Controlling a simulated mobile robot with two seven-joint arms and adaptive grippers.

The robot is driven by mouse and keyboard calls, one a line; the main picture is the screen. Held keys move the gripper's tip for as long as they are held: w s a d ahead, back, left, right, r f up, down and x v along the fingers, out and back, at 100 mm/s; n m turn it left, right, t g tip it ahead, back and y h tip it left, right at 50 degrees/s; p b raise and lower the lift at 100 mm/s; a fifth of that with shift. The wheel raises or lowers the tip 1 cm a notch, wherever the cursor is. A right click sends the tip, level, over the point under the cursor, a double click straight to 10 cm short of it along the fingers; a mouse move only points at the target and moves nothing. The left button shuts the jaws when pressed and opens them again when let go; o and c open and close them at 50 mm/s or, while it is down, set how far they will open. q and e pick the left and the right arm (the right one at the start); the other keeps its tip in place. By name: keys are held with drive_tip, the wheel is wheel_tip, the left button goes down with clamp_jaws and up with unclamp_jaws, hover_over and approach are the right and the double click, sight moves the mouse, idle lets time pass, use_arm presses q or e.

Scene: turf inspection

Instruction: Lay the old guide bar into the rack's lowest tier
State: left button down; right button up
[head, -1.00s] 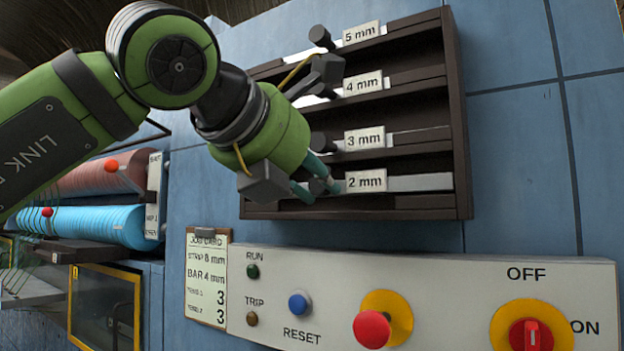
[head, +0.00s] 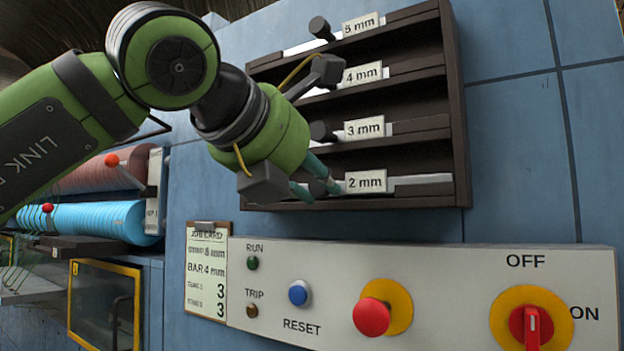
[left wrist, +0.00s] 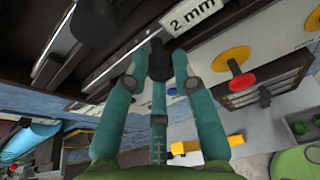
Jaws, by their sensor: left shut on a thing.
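The rack (head: 458,110) is a dark wall-mounted frame with tiers tagged 5 mm, 4 mm, 3 mm and 2 mm from top to bottom. The guide bar (head: 424,179), a pale strip with a 2 mm tag (head: 366,182), lies along the lowest tier, its right part showing above the front lip. My left gripper (head: 320,186) is at the left end of this tier, shut on the bar's dark knob. In the left wrist view the teal fingers close around that black knob (left wrist: 159,62), beside the tag (left wrist: 192,13). My right gripper is not in view.
Bars with dark knobs sit in the upper tiers, such as the 3 mm knob (head: 322,131) just above my gripper. Below the rack is a control panel (head: 450,265) with a red button (head: 371,317) and a switch. A job card (head: 207,272) hangs left of it.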

use_arm(q)
drive_tip(key=shift+f, duration=0.25)
drive_tip(key=c, duration=0.9)
unclamp_jaws()
drive_tip(key=shift+c, duration=0.2)
drive_tip(key=shift+s+a, duration=0.1)
drive_tip(key=shift+s, duration=0.05)
drive_tip(key=v, duration=1.1)
drive_tip(key=shift+s+a+r, duration=0.15)
drive_tip(key=shift+s+r, duration=0.05)
drive_tip(key=shift+s, duration=0.1)
